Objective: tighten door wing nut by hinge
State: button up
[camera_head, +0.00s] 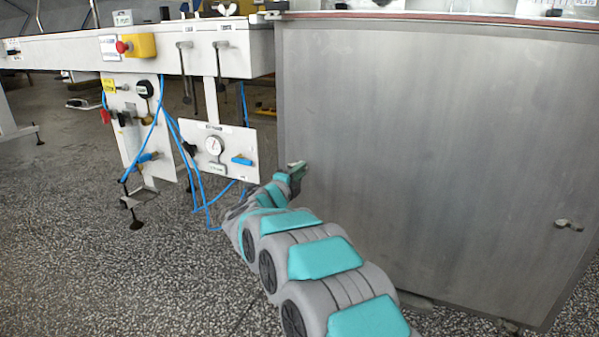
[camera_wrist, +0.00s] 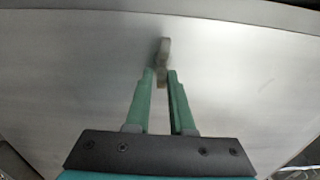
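The door (camera_head: 440,140) is a large grey brushed-metal panel filling the right of the head view. The wing nut (camera_wrist: 164,48) stands out from the panel in the wrist view, small, pale and seen nearly edge-on. My gripper (camera_wrist: 161,74) has its two green fingers on either side of the wing nut's lower part, and the nut fills the narrow gap at the tips. In the head view my gripper (camera_head: 297,171) is at the door's left edge, and my fingers mostly hide this nut. A second wing nut (camera_head: 569,225) is on the door's right side.
Left of the door, a white machine frame carries a gauge panel (camera_head: 214,147), a red button on a yellow box (camera_head: 139,46) and blue hoses (camera_head: 172,125). The speckled floor (camera_head: 80,240) is open at the lower left.

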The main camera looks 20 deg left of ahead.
jog(key=o, duration=0.4)
jog(key=shift+c, duration=0.2)
jog(key=s, duration=0.7)
jog(key=shift+s+a+p, duration=0.3)
jog(key=shift+s+p, duration=0.05)
jog(key=shift+s, duration=0.05)
jog(key=shift+w+r, duration=0.1)
